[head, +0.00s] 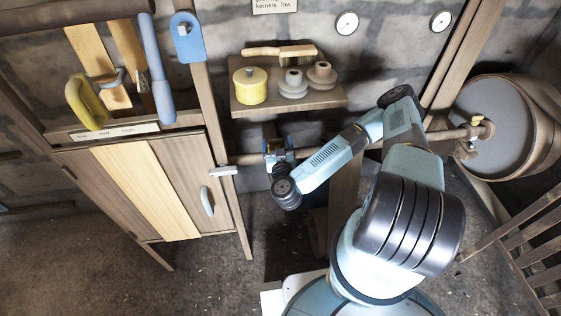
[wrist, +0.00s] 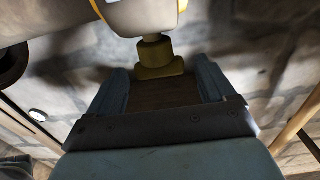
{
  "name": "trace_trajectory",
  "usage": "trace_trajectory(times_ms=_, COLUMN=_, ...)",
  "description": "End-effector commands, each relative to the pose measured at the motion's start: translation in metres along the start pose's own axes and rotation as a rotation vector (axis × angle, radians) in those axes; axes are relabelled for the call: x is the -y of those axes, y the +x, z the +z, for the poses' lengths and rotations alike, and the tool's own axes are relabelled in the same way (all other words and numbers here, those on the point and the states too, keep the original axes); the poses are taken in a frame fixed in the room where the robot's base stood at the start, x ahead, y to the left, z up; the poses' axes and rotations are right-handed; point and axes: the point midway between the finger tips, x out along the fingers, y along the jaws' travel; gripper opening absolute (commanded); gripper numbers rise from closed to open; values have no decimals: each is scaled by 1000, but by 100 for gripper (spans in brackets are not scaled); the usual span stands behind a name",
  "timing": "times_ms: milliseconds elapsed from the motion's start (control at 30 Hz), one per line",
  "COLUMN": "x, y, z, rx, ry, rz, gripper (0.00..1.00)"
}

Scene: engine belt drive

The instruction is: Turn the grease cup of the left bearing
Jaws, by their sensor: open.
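In the wrist view, a brass fitting (wrist: 155,55) with a stepped base shows between my fingertips. My gripper (wrist: 162,78) is open, one finger on each side, and no grip is visible. I cannot tell whether a finger touches the fitting. In the head view, my gripper (head: 279,155) is at the left end of the shaft, and my wrist and gripper hide most of the left bearing there.
A wooden cabinet (head: 185,160) stands left. A large drum (head: 495,125) and a brass fitting (head: 477,121) are at the right.

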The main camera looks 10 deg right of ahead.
Motion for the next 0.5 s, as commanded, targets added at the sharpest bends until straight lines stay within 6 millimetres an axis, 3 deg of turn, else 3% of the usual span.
trace_trajectory(times_ms=500, x=-1, y=-60, z=1, rx=3, ry=3, rz=3, gripper=83)
